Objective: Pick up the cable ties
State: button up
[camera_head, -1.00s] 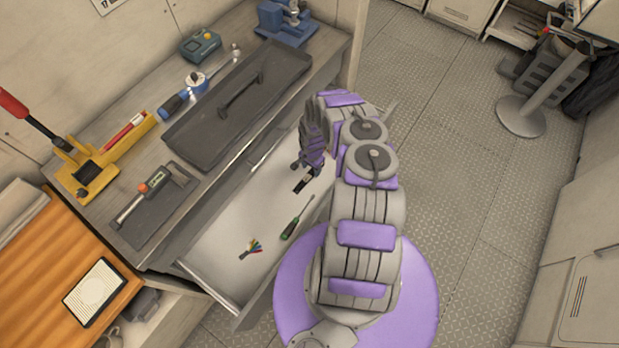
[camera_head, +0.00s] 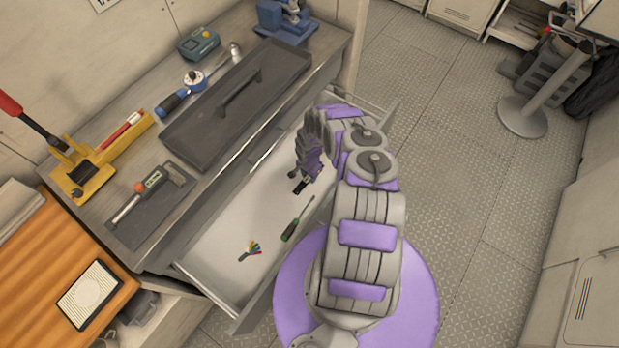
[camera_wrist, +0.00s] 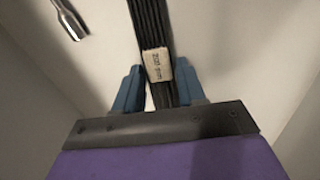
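The cable ties (camera_wrist: 149,25) are a black bundle with a white paper band marked in mm. In the wrist view they run from the top edge down between the two blue fingers of my gripper (camera_wrist: 158,88). The fingers are apart, one on each side of the bundle, with the band just beyond their tips. A small gap shows on the left; I cannot tell if the right finger touches. In the head view my gripper (camera_head: 300,184) is low over the open drawer, and it mostly hides the cable ties, leaving a dark end visible.
The open drawer (camera_head: 215,255) also holds a green-handled screwdriver (camera_head: 297,222) and a small bunch with coloured ends (camera_head: 250,251). A metal tool end (camera_wrist: 70,20) lies left of the bundle in the wrist view. The worktop above carries a dark lidded tray (camera_head: 205,130).

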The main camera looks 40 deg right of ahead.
jog(key=shift+a+r, duration=0.1)
jog(key=shift+a, duration=0.3)
jog(key=shift+c, duration=1.4)
jog(key=shift+d, duration=0.1)
jog(key=c, duration=0.3)
jog(key=shift+d, duration=0.35)
grip_shut()
jog(key=shift+a, duration=0.1)
